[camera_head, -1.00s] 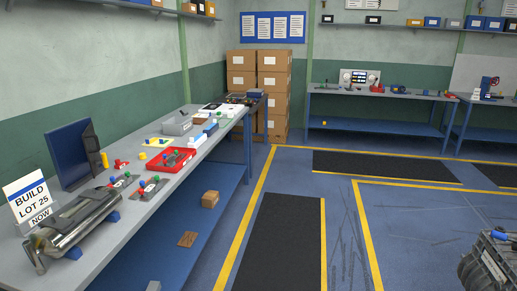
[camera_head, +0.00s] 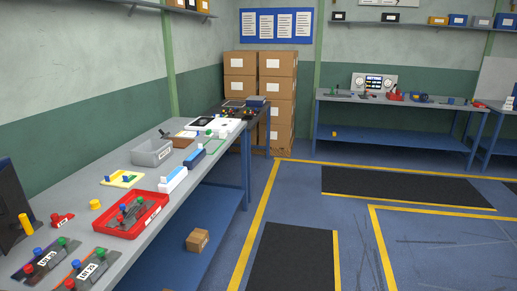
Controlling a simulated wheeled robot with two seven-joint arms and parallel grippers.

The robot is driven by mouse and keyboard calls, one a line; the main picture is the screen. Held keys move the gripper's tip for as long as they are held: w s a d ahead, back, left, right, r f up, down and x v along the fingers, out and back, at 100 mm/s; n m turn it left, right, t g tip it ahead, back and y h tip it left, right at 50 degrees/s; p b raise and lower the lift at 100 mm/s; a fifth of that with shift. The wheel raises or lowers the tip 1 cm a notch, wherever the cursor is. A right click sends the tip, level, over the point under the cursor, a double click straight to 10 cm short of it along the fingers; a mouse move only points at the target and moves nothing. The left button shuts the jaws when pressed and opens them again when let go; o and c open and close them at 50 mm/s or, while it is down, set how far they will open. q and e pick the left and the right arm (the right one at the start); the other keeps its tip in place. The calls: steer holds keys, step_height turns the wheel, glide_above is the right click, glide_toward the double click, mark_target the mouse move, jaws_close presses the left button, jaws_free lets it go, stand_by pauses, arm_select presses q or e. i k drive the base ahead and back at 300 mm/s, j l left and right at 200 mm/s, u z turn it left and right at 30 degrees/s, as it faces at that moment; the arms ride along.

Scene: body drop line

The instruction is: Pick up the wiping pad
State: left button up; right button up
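I cannot tell for sure which thing is the wiping pad. On the long grey bench (camera_head: 142,203) at the left lie a flat yellow piece (camera_head: 122,180) with small blue and green parts on it, and a small round yellow piece (camera_head: 95,204). A white and blue block (camera_head: 173,179) and a darker blue block (camera_head: 194,159) lie along the bench's right edge. A brown flat piece with white (camera_head: 180,138) lies farther back. Neither of my grippers shows in the head view.
A red tray (camera_head: 158,212) holds grey parts with coloured knobs. A grey bin (camera_head: 152,152) stands behind it. Two labelled plates (camera_head: 45,260) lie at the near end. A small carton (camera_head: 197,240) sits on the lower shelf. The floor (camera_head: 350,225) right of the bench is open.

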mark_target(209, 134)
steer(key=i+u, duration=0.15)
steer(key=i, duration=0.35)
steer(key=i+l+u, duration=0.2)
steer(key=i, duration=0.3)
steer(key=i+l+u, duration=0.15)
steer(key=i, duration=0.35)
steer(key=i+l+u, duration=0.2)
steer(key=i, duration=0.3)
steer(key=i+l+u, duration=0.1)
steer(key=u, duration=0.25)
steer(key=l+u, duration=0.15)
steer(key=u, duration=0.25)
steer(key=i+l+u, duration=0.15)
steer(key=u, duration=0.2)
steer(key=i+l+u, duration=0.2)
steer(key=l+u, duration=0.2)
steer(key=l, duration=0.75)
steer(key=l+u, duration=0.4)
steer(key=l, duration=0.8)
steer(key=i, duration=0.05)
